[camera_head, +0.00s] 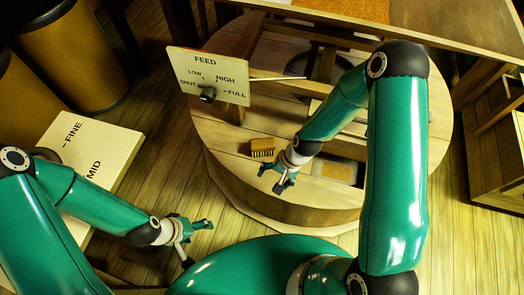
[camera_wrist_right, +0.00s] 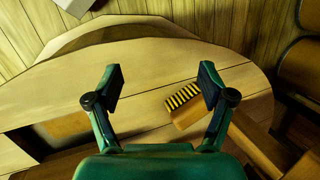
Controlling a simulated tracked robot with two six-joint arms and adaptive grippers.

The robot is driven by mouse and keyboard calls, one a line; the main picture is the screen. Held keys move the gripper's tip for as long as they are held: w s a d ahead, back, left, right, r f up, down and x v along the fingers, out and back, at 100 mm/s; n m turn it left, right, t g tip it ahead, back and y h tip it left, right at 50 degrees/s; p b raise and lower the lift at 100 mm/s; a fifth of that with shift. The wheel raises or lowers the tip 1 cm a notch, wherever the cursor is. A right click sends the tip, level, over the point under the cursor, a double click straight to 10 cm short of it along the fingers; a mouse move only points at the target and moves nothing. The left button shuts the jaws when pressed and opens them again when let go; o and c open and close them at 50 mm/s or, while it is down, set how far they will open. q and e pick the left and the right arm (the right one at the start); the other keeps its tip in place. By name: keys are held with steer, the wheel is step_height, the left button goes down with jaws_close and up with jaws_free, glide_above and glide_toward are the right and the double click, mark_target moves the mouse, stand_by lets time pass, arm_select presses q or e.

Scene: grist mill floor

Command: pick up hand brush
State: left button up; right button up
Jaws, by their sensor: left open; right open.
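The hand brush (camera_head: 262,147) is a small brown block with dark and pale bristles. It lies on the round wooden millstone cover (camera_head: 225,150). In the right wrist view the brush (camera_wrist_right: 188,110) lies close to the right-hand finger, partly hidden by it. My right gripper (camera_head: 281,178) is open and empty, just right of and nearer than the brush in the head view; its two fingers also show in the right wrist view (camera_wrist_right: 160,88). My left gripper (camera_head: 196,236) is open and empty at the lower left, away from the cover.
A FEED sign panel (camera_head: 207,72) with a dark knob stands at the cover's back left. A FINE/MID board (camera_head: 97,150) is at the left. A wooden frame (camera_head: 325,62) rises from the cover. A cabinet (camera_head: 497,145) stands at the right.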

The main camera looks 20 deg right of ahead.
steer(key=w+d+f+m+b, duration=0.1)
steer(key=w+d+m+b, duration=0.25)
steer(key=w+m, duration=0.4)
steer(key=m+b, duration=0.5)
glide_toward(260, 146)
steer(key=x, duration=0.4)
steer(key=w+d+b+x, duration=0.1)
steer(key=x, duration=0.8)
steer(key=shift+w+d+f, duration=0.2)
steer(key=shift+f, duration=0.1)
arm_select(q)
step_height(260, 146, down, 12)
steer(key=shift+r, duration=0.1)
arm_select(e)
steer(key=c, duration=1.3)
steer(key=shift+r, duration=0.15)
